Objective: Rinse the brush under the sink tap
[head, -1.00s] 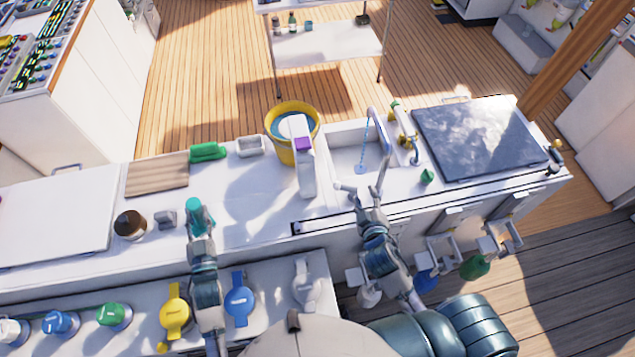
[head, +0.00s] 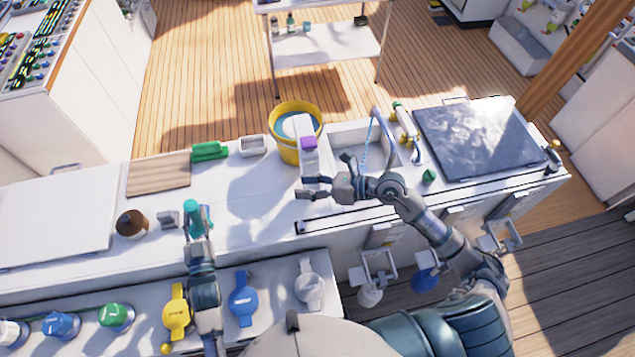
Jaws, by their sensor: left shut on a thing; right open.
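My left gripper (head: 196,232) is shut on a teal object (head: 193,213) above the front of the white counter; its shape is partly hidden, so I cannot tell for sure whether it is the brush. The sink (head: 350,134) is set into the counter right of the yellow bucket.
A yellow bucket (head: 286,153) with blue liquid stands behind the bottle. A green block-like item (head: 209,151), a small white tray (head: 252,146), a wooden board (head: 158,175) and a brown round item (head: 131,224) are on the counter. A dark panel (head: 480,140) lies right of the sink.

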